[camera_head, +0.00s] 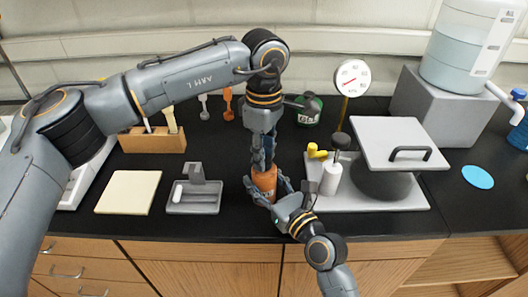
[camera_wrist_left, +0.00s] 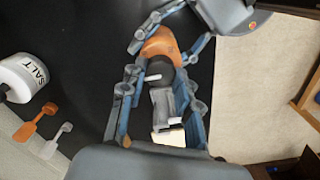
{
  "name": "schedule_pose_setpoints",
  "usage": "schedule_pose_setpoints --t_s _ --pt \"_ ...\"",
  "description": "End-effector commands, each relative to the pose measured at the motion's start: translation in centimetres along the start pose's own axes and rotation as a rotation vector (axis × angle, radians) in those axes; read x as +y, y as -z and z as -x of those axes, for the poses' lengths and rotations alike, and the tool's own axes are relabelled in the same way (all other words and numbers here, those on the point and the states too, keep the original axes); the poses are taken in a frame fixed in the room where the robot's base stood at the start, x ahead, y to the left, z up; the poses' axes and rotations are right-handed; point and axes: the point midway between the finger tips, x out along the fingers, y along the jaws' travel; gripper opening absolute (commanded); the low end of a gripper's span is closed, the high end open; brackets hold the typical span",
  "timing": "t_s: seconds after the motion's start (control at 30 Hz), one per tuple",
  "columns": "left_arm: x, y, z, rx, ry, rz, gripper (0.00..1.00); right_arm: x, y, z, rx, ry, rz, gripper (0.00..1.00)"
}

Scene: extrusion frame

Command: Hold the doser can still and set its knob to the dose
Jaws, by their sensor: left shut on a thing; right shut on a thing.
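The orange doser can (camera_head: 265,181) stands upright near the counter's front edge. My right gripper (camera_head: 268,190) is shut around the can's body from the front right; its fingers also show in the left wrist view (camera_wrist_left: 172,38). My left gripper (camera_head: 262,160) points down from above, with its fingers at the can's top. In the left wrist view, the can (camera_wrist_left: 162,43) has a dark knob (camera_wrist_left: 160,68) with a white mark on its side. My left fingers (camera_wrist_left: 160,80) are shut on the knob from both sides. The dose scale is not readable.
A grey tray (camera_head: 194,207) and a beige pad (camera_head: 128,192) lie left of the can. A white bottle (camera_head: 331,179) and a lidded dark pot (camera_head: 384,182) stand on a board to the right. A round gauge (camera_head: 351,77) stands behind.

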Motion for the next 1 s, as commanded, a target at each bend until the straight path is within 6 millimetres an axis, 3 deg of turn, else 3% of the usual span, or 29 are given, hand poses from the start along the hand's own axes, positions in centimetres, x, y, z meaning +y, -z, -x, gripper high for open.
schedule_pose_setpoints --t_s 0.6,1.0 --pt "0.1 0.27 -0.05 0.005 0.001 -0.56 0.0 -0.1 0.03 0.06 0.0 0.002 0.001 0.16" --pt "0.14 0.3 -0.03 0.006 0.001 -0.78 0.0 -0.08 0.02 0.06 0.0 0.002 0.001 0.16"
